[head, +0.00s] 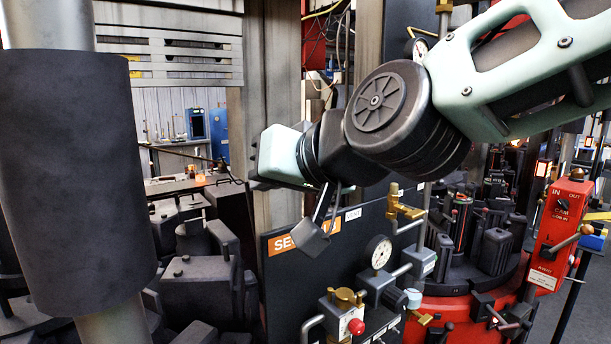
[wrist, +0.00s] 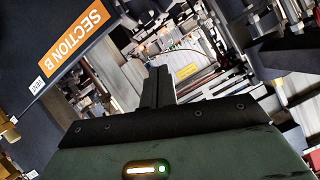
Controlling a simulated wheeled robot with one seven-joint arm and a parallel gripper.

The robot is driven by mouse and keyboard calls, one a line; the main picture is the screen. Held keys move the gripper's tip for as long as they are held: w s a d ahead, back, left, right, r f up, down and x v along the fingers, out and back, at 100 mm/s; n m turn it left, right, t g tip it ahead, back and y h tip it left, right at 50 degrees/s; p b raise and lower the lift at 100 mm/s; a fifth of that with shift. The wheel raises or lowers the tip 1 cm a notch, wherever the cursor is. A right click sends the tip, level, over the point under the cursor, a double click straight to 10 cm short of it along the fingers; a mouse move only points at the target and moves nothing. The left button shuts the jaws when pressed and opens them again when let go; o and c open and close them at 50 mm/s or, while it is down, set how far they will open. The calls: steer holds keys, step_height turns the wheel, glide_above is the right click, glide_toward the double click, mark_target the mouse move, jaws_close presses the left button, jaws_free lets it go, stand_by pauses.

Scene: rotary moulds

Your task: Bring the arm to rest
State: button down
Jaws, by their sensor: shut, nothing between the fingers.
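My gripper (wrist: 158,72) shows in the wrist view with its two dark fingers together and nothing between them. In the head view my arm (head: 490,75) reaches in from the upper right, bends at a dark round joint and ends in the pale green hand (head: 280,153) left of centre. The hand is above and left of a dark panel (head: 288,292) with an orange label (head: 304,236). In the wrist view the label (wrist: 74,38) reads SECTION B.
The panel carries a gauge (head: 378,252), brass valves (head: 403,206) and a red knob (head: 356,327). A red control box (head: 562,225) with levers stands at right, beside a round red machine with dark moulds. Dark mould blocks (head: 208,293) fill the lower left. A thick dark column (head: 70,180) stands far left.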

steer(key=s+d+f+n+g+h, duration=0.2)
steer(key=s+d+f+g+h, duration=0.2)
steer(key=s+d+f, duration=0.5)
steer(key=s+d+f+n+g+h, duration=0.2)
steer(key=s+d+f+g+h, duration=0.2)
steer(key=s+d+f, duration=0.6)
step_height(320, 180, down, 4)
steer(key=shift+s+f+g, duration=0.1)
steer(key=shift+s+g, duration=0.15)
steer(key=shift+g, duration=0.55)
steer(key=c, duration=2.1)
jaws_free()
steer(key=shift+c, duration=0.2)
